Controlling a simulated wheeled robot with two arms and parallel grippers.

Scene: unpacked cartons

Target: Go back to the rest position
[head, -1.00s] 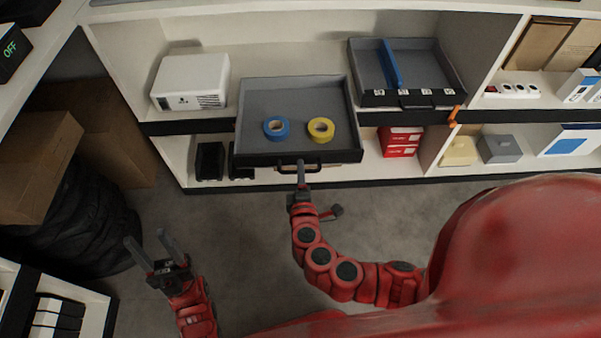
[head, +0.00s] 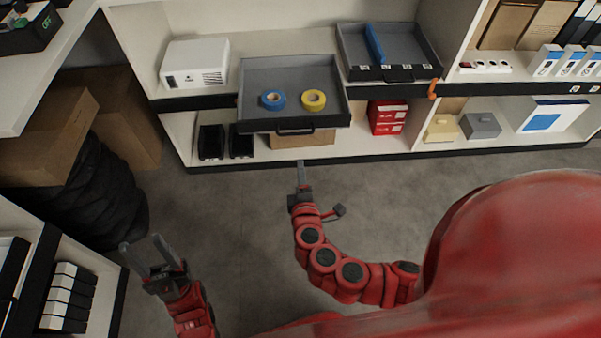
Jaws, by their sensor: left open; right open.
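My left gripper (head: 144,254) is at the lower left over the floor, its two fingers spread apart and empty. My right gripper (head: 300,172) is in the middle, below the pulled-out grey drawer (head: 300,73) in the picture and apart from its black handle. It holds nothing; I see its fingers edge-on, one in front of the other. In the drawer lie a blue tape roll (head: 272,100) and a yellow tape roll (head: 313,99), side by side.
A white shelf unit (head: 365,155) spans the back, with a white box (head: 194,66) and another grey tray (head: 410,45) on it. Cardboard boxes (head: 45,125) and black bags (head: 95,205) stand at the left. The grey floor (head: 230,220) between my arms is clear.

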